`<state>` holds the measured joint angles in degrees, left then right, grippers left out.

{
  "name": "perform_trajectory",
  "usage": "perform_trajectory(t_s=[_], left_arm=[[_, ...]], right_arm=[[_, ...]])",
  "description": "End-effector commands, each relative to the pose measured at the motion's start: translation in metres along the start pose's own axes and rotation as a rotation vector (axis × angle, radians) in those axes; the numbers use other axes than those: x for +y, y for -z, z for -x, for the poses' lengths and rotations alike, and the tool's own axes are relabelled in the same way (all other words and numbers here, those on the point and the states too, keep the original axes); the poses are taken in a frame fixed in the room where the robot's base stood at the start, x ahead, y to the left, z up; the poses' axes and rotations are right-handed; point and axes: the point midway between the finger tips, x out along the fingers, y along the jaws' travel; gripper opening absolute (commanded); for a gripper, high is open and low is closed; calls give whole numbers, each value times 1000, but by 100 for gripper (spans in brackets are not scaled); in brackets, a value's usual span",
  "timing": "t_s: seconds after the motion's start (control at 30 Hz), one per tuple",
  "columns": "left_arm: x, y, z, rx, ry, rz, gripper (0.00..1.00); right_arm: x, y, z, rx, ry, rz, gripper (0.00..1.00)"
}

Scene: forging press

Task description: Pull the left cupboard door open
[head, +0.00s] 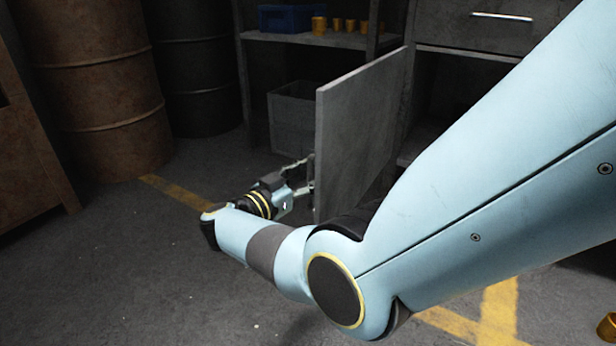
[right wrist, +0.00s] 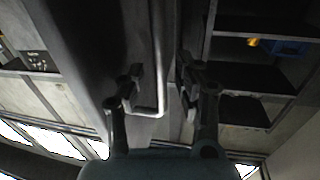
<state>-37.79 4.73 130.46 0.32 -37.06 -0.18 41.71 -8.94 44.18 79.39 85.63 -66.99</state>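The left cupboard door (head: 362,125), a flat grey panel, stands swung well open in the head view. My right gripper (head: 304,176) is low beside the door's free edge, at the end of my light-blue arm. In the right wrist view, the door's metal bar handle (right wrist: 158,55) runs between the two fingers of my right gripper (right wrist: 158,82). The fingers are spread, with gaps visible on both sides of the bar. Contact with the handle cannot be made out. My arm hides the lower part of the door and much of the cupboard. My left gripper is not in view.
A grey bin (head: 293,122) stands under a shelf with a blue crate (head: 291,18) and several brass-coloured parts (head: 337,24), behind the door. A drawer handle (head: 502,16) is at upper right. Drums (head: 100,85) stand at left. The floor (head: 130,255) at front left is clear.

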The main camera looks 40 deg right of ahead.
Motion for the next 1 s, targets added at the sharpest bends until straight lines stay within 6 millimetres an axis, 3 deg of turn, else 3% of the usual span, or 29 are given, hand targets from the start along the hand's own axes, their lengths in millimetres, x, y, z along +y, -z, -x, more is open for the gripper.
perform_trajectory(t_s=[0.17,0.6,1.0], left_arm=[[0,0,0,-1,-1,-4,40],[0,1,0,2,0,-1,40],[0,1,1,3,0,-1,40]], right_arm=[[0,0,4,0,1,-1,34],[-1,-1,71,-2,2,1,34],[-1,0,76,0,1,0,34]])
